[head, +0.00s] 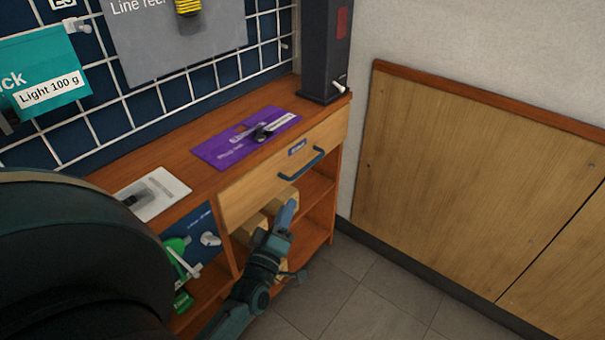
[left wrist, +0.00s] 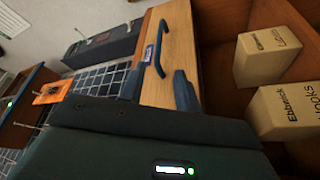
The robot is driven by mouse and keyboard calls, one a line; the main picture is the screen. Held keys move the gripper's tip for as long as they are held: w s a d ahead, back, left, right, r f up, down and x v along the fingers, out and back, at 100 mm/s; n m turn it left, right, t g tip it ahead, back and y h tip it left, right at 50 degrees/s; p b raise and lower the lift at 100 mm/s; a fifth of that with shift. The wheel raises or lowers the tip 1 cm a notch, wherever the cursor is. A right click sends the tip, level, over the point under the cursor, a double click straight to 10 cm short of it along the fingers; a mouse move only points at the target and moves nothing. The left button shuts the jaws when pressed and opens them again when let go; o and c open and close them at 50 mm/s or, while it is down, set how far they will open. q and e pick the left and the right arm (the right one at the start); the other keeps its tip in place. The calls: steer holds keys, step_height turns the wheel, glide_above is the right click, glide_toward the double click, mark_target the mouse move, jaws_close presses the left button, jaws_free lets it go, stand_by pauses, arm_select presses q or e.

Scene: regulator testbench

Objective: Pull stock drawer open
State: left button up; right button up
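The stock drawer (head: 262,182) has a pale wood front under the bench top, with a small label and a blue bar handle (head: 303,163). Its front looks flush with the bench. My right gripper is not in view.
Boxes (left wrist: 267,55) sit on the open shelf below the drawer, close behind my left gripper. A purple mat (head: 225,151) and a dark grey column (head: 322,50) are on the bench top. A wood-panelled wall (head: 465,180) stands to the right, with free tiled floor (head: 370,295) before it.

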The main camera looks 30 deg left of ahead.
mark_target(303, 171)
arm_select(q)
steer(key=b+x, duration=0.3)
steer(key=x, duration=0.8)
steer(key=shift+w, duration=0.25)
steer(key=shift+w+a+r, duration=0.25)
steer(key=shift+w, duration=0.3)
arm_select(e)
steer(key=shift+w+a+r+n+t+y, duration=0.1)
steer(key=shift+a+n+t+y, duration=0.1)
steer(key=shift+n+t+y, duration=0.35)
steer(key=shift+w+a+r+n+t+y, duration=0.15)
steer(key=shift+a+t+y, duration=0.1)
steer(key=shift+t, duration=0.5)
arm_select(q)
steer(key=shift+c, duration=0.4)
jaws_close()
